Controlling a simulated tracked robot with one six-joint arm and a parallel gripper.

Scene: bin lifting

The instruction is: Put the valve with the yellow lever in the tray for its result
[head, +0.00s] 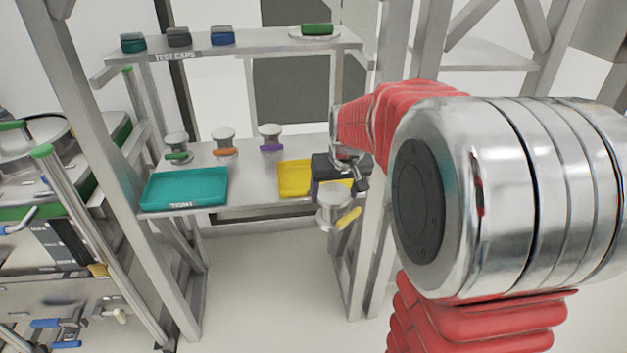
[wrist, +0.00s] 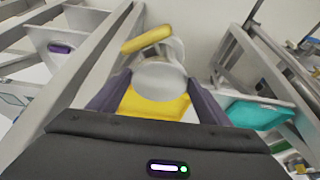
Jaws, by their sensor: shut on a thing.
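The valve with the yellow lever (head: 333,205) is a silver, round-bodied piece. It also shows in the wrist view (wrist: 160,78), with its yellow lever sticking out to the upper left. My gripper (head: 338,183) is shut on this valve and holds it off the shelf, by the lower shelf's front edge. In the wrist view my gripper's two fingers (wrist: 157,92) flank the valve body. The yellow tray (head: 294,178) is just left of my gripper, partly hidden by it; no label on it can be read. The teal tray (head: 185,187), marked "TIGHT", is at the shelf's left and looks empty.
Valves with green (head: 176,145), orange (head: 224,140) and purple (head: 270,137) levers stand behind the trays. The upper shelf (head: 280,46) holds several test caps. A shelf post stands close to the right of my gripper. Bare shelf shows between the trays.

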